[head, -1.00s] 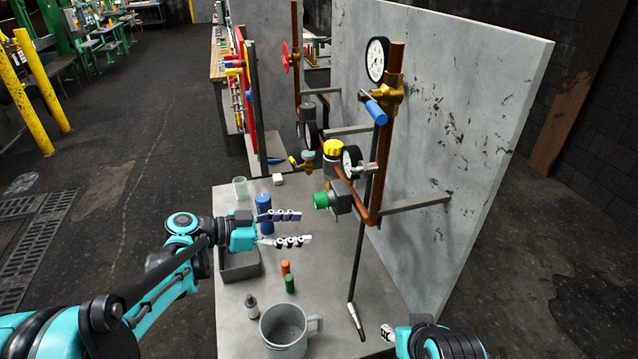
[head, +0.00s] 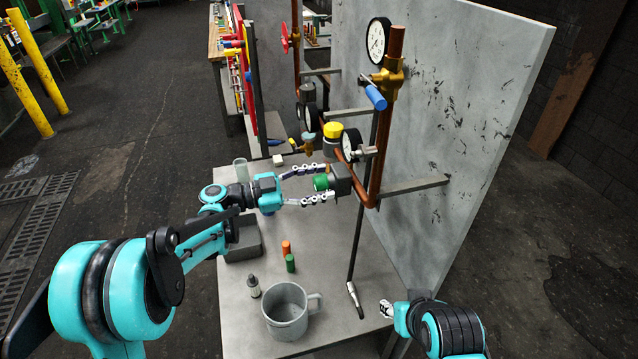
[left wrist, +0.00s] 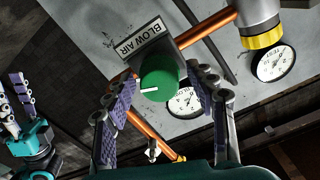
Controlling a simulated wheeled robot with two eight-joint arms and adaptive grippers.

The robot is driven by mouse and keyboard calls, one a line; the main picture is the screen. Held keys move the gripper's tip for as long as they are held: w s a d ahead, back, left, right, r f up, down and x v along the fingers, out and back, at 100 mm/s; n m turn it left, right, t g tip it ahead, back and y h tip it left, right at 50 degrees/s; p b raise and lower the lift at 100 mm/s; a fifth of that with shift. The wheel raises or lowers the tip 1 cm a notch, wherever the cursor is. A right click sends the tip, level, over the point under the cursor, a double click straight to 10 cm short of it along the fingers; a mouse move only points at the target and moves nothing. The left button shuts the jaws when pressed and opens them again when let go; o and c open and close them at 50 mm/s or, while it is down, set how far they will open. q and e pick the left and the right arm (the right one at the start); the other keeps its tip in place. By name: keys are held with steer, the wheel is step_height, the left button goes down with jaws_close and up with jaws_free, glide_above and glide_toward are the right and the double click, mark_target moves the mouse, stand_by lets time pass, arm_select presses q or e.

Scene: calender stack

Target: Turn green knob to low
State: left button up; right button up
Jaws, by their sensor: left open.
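The green knob (head: 322,183) sits on the front of a grey box (head: 341,180) on the copper pipe. In the left wrist view the green knob (left wrist: 159,77) shows below a "BLOW AIR" label (left wrist: 143,38). My left gripper (head: 318,183) is open, with one finger on each side of the knob. In the left wrist view its fingers (left wrist: 160,95) straddle the knob; I cannot tell whether they touch it. My right gripper (head: 386,309) shows only in part at the lower right, away from the knob; its fingers are largely hidden.
A yellow-capped valve (head: 332,136) and a gauge (head: 350,143) are close above the knob. A blue-handled valve (head: 375,97) is higher on the copper pipe (head: 384,150). A grey mug (head: 286,312) and small orange and green cylinders (head: 290,263) stand on the table below.

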arm_select(q)
steer(key=c, duration=1.2)
steer(key=shift+o, duration=0.2)
steer(key=shift+n, duration=0.3)
